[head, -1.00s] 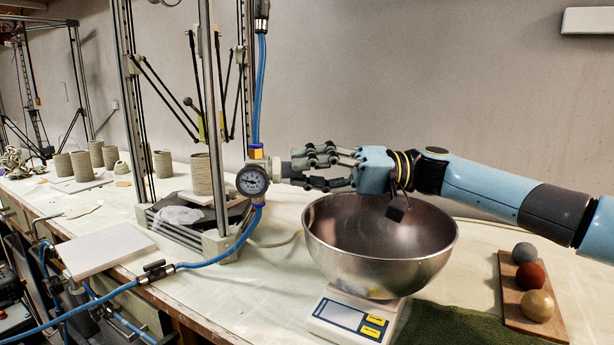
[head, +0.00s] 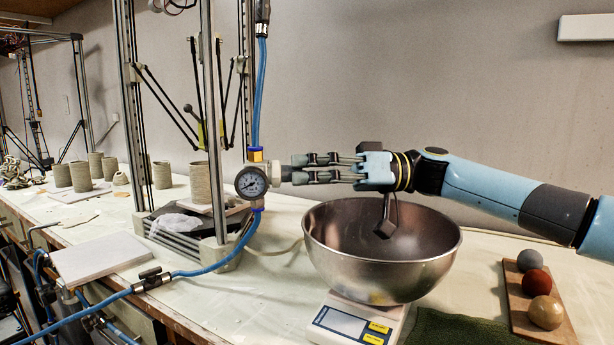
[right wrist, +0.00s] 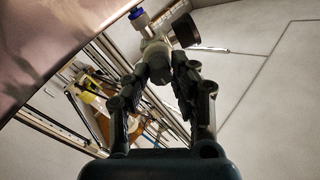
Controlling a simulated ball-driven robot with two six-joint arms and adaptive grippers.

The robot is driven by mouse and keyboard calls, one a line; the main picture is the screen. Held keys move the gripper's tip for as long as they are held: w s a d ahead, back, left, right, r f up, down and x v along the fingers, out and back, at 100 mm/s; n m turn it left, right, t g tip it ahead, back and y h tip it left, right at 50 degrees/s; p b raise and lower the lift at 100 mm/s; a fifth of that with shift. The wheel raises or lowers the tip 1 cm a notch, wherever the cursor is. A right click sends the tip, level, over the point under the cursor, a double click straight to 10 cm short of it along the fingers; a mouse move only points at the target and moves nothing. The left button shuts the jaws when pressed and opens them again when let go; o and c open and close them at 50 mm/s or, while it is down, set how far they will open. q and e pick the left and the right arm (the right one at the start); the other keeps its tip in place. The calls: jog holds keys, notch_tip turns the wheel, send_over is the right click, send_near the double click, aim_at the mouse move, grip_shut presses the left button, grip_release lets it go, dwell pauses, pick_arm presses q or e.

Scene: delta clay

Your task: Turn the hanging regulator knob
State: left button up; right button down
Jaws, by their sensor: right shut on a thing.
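My right gripper (head: 296,168) comes in level from the right and is shut on the knob. In the right wrist view, the two fingers of my right gripper (right wrist: 160,82) lie on either side of the knob (right wrist: 158,70), with the dark gauge back (right wrist: 186,31) beyond. My left gripper is not in view.
A steel bowl (head: 325,240) on a scale (head: 345,322) stands just below my right wrist. A board (head: 515,300) with clay balls lies at right. The printer frame post (head: 212,110) stands just left of the regulator. A blue hose (head: 215,262) crosses the bench.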

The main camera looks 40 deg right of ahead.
jog(key=shift+f, duration=0.1)
dwell(0.4)
jog(key=c, duration=1.1)
grip_release()
notch_tip(320, 180, up, 10)
